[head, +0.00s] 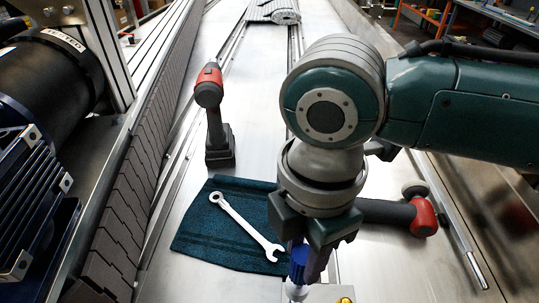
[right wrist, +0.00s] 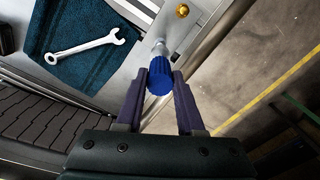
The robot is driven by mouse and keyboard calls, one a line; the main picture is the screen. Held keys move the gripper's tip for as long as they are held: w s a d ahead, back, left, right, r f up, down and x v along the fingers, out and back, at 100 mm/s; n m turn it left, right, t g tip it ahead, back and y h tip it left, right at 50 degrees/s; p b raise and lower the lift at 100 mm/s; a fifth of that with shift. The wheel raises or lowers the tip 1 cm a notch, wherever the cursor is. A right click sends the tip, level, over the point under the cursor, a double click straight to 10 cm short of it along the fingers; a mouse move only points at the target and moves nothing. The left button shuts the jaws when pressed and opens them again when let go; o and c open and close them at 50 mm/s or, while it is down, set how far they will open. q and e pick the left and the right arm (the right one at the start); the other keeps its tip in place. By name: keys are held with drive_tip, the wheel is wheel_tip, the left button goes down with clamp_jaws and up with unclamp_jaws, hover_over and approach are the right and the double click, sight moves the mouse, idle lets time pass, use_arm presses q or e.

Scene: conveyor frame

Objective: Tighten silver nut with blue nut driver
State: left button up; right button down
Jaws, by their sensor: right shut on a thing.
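The nut driver has a ribbed blue handle (head: 298,262); it also shows in the right wrist view (right wrist: 160,82). My right gripper (head: 309,262) is shut on this handle, with one finger on each side of it in the right wrist view (right wrist: 161,75). A silver part (head: 295,291) shows below the handle, and it continues past the handle in the right wrist view (right wrist: 158,48). I cannot tell driver socket from silver nut there, as the handle and fingers hide part of it. My left gripper is not in view.
A brass-coloured nut or bolt head (right wrist: 182,11) stands close by. A wrench (head: 244,223) lies on a dark teal cloth (head: 196,238) to the left. A red and black cordless tool (head: 209,92) stands behind it. Another red and black tool (head: 424,217) lies to the right of my gripper.

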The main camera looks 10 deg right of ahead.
sight(296, 290)
drive_tip(key=shift+d, duration=0.15)
drive_tip(key=shift+r+p, duration=0.15)
drive_tip(key=shift+p, duration=0.25)
wheel_tip(296, 290, down, 5)
drive_tip(key=b, duration=0.3)
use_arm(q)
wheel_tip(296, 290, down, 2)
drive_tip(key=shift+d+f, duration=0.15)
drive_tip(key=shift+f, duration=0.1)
use_arm(e)
drive_tip(key=shift+r, duration=0.1)
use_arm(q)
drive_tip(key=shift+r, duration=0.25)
